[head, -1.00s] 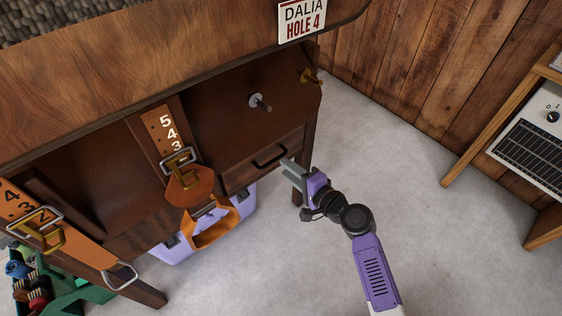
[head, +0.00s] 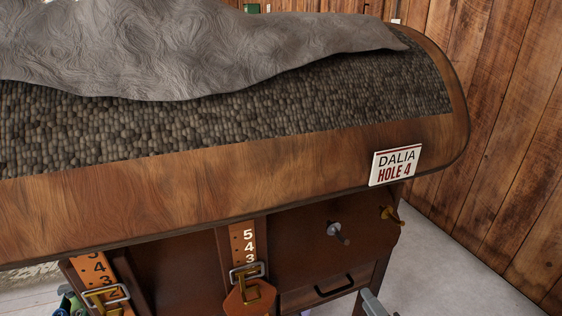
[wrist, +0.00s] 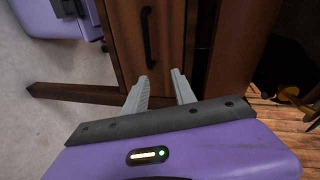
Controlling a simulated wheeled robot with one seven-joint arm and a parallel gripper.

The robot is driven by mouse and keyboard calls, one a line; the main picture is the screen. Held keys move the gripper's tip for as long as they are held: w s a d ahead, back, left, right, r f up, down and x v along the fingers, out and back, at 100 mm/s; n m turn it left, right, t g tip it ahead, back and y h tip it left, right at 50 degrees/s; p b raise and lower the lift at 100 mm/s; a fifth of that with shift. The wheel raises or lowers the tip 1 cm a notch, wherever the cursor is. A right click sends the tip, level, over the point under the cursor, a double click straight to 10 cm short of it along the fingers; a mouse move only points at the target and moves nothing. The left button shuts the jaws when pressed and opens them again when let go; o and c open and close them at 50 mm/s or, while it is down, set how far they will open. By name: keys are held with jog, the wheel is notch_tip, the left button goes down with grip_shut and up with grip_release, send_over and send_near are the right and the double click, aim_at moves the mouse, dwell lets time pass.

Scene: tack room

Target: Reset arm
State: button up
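My gripper (wrist: 160,92) is open in the wrist view, with its two grey fingers apart and nothing between them. It is in front of a small wooden drawer (wrist: 169,35) with a black handle (wrist: 147,38). The fingertips are apart from the handle. The drawer (head: 304,297) appears shut there, under the brown cabinet.
The cabinet's broad top has a pebbled surface (head: 230,128) with a grey cloth (head: 190,50) on it. A sign (head: 396,165) reads DALIA HOLE 4. Orange straps (head: 243,240) hang in front. A plank wall (head: 500,130) is at right.

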jog(key=s+a+r+n+h, duration=0.1)
jog(key=s+r+n, duration=0.35)
jog(key=s, duration=0.95)
jog(key=s+a+r+n+h, duration=0.1)
jog(key=s+a+r+n, duration=0.3)
jog(key=s, duration=1)
jog(key=s+d+r+n+h, duration=0.15)
jog(key=s+n, duration=0.35)
jog(key=s, duration=0.8)
notch_tip(320, 180, up, 23)
jog(key=p, duration=2.2)
jog(key=shift+a+g, duration=0.25)
jog(key=shift+g, duration=0.15)
jog(key=shift+r+y, duration=0.1)
jog(key=shift+y, duration=0.15)
